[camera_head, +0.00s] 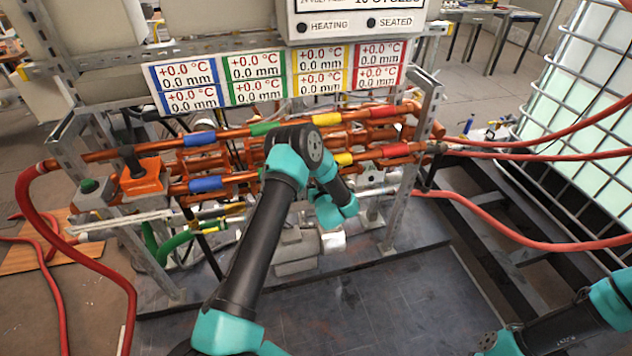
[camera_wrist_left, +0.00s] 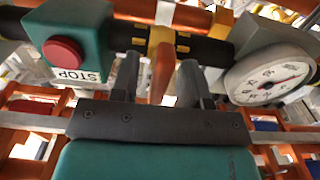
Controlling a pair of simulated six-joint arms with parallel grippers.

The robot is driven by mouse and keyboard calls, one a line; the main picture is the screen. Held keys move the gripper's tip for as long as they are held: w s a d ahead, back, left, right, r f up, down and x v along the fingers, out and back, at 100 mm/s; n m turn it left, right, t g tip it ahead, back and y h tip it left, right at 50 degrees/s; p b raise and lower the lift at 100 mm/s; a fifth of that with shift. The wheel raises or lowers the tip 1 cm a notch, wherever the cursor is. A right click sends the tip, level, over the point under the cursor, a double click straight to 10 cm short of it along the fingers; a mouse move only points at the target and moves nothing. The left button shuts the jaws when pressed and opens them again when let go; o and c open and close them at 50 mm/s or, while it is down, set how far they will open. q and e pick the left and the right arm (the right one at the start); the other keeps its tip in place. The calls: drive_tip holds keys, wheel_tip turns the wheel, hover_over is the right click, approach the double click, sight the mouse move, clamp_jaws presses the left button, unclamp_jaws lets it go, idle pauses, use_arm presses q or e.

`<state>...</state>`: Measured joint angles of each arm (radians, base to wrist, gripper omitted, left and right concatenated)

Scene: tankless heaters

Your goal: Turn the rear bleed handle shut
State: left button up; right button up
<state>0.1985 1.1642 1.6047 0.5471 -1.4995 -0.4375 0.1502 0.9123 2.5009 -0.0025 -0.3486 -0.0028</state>
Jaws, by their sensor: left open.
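In the left wrist view, an orange lever (camera_wrist_left: 161,72) hangs below a yellow collar on a dark horizontal bar; it looks like a bleed handle, but I cannot tell whether it is the rear one. The two dark fingers of my left gripper (camera_wrist_left: 160,82) are apart, one on each side of the lever. I see a gap beside each finger; contact is not clear. In the head view, my left arm reaches over the orange pipe rack (camera_head: 222,160) and hides its gripper and the lever. My right gripper is out of view.
A red STOP button (camera_wrist_left: 62,54) on a green box is left of the fingers. A round gauge (camera_wrist_left: 268,80) is close on the right. Red hoses (camera_head: 550,153) run off to the right. Display panels (camera_head: 254,80) stand above the rack. The dark floor plate (camera_head: 380,310) in front is mostly clear.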

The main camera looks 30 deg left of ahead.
use_arm(q)
drive_tip(key=v, duration=1.7)
drive_tip(key=shift+s, duration=0.2)
drive_tip(key=s+d+f+m+g+h, duration=0.45)
drive_tip(key=s+f+h, duration=0.3)
drive_tip(key=h, duration=0.45)
drive_tip(key=s+d+m+g+h, duration=0.1)
drive_tip(key=s+d+g+h, duration=0.1)
drive_tip(key=s, duration=0.5)
drive_tip(key=s+d+m+g+h, duration=0.2)
drive_tip(key=s+g, duration=0.3)
drive_tip(key=s, duration=0.3)
drive_tip(key=shift+s+r+h, duration=0.2)
drive_tip(key=shift+r+h, duration=0.1)
drive_tip(key=shift+h, duration=0.2)
